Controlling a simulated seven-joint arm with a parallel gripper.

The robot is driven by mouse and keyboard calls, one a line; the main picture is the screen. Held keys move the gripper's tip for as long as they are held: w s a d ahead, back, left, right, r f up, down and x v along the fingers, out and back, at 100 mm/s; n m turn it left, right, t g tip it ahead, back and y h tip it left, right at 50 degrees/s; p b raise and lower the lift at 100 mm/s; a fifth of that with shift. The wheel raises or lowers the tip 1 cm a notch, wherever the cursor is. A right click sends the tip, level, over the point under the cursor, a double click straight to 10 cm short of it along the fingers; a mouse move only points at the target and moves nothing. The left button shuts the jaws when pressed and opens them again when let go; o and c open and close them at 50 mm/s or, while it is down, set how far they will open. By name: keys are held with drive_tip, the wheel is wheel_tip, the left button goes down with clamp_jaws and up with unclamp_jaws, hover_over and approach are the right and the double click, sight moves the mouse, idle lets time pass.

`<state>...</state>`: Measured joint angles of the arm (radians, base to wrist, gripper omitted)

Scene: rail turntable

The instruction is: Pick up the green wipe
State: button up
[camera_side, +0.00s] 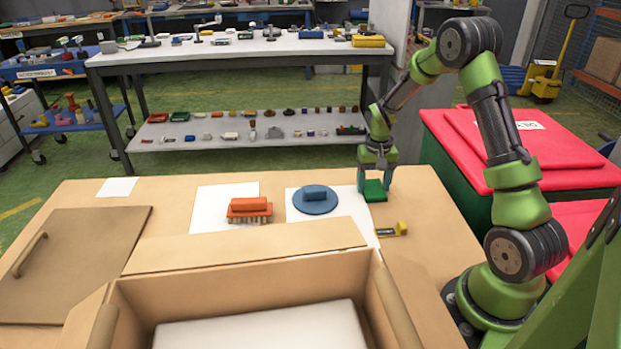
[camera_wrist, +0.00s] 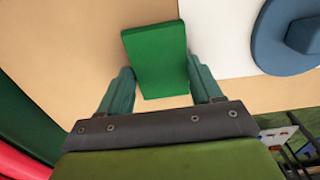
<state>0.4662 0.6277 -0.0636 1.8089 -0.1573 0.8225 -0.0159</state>
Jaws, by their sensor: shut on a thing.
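The green wipe (camera_side: 375,191) is a flat green block at the right part of the wooden table in the side view. My gripper (camera_side: 376,187) is lowered over it with a finger on each side. In the wrist view, the green wipe (camera_wrist: 157,58) lies between the two teal fingers of my gripper (camera_wrist: 160,82), and they are shut on its near part. The side view does not clearly show whether the wipe touches the table.
A blue round pad with a handle (camera_side: 316,200) lies left of the wipe on white paper. An orange brush (camera_side: 249,210) is further left. An open cardboard box (camera_side: 250,255) fills the front. A red-lidded bin (camera_side: 520,140) stands right.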

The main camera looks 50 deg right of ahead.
sight(375, 188)
drive_tip(key=shift+r, duration=0.45)
drive_tip(key=r, duration=0.3)
drive_tip(key=shift+s+a, duration=0.2)
drive_tip(key=shift+s, duration=0.15)
drive_tip(key=s+a, duration=0.2)
drive_tip(key=s, duration=0.2)
drive_tip(key=s+a, duration=0.3)
drive_tip(key=s, duration=0.2)
drive_tip(key=s+a+r, duration=0.1)
drive_tip(key=s+a, duration=0.1)
drive_tip(key=s, duration=0.2)
drive_tip(key=shift+s+a, duration=0.15)
drive_tip(key=shift+a, duration=0.15)
